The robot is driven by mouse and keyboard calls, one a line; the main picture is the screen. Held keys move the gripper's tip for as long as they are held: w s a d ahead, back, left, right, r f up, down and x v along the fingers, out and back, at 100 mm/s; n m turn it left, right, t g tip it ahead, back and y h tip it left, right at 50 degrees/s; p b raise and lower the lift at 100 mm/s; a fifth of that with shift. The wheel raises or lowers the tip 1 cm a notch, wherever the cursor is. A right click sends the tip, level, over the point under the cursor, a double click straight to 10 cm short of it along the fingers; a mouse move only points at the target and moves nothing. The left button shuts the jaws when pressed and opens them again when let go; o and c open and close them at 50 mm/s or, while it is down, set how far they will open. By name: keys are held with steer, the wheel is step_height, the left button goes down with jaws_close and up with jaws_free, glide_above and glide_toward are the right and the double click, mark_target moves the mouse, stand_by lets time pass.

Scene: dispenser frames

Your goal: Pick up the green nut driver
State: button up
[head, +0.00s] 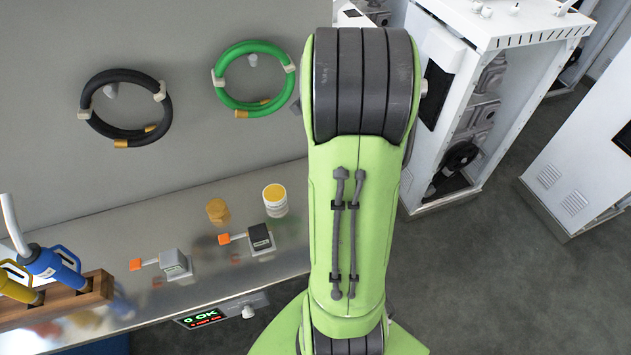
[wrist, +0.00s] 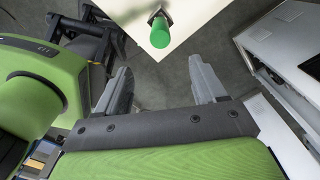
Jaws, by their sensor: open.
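The green nut driver (wrist: 160,33) shows in the wrist view at the top centre, its round green handle end towards the camera, over a pale flat surface (wrist: 185,15). A dark part beside its top is too small to make out. My gripper (wrist: 158,78) is open and empty, its two grey fingers spread apart, with the green handle beyond them and between them in the picture. The handle is not touched by either finger. In the head view my green arm covers the middle, and neither the nut driver nor my gripper can be seen.
A steel counter (head: 110,205) at left carries orange-levered valves (head: 175,264), a yellow-lidded tub (head: 275,199) and a wooden rack (head: 60,306) with a blue nozzle (head: 52,264). Black (head: 92,119) and green (head: 220,98) hoses hang on the wall. White cabinets (head: 500,30) stand at right; grey floor lies between.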

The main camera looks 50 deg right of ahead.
steer(key=f, duration=0.4)
steer(key=a+f+b, duration=0.1)
steer(key=f, duration=0.1)
steer(key=shift+s, duration=0.1)
steer(key=f, duration=0.6)
steer(key=d+f+b, duration=0.1)
steer(key=f, duration=0.2)
steer(key=shift+w+f, duration=0.25)
steer(key=shift+f, duration=0.15)
steer(key=shift+s+a+r, duration=0.1)
steer(key=shift+c, duration=0.3)
steer(key=c, duration=1.2)
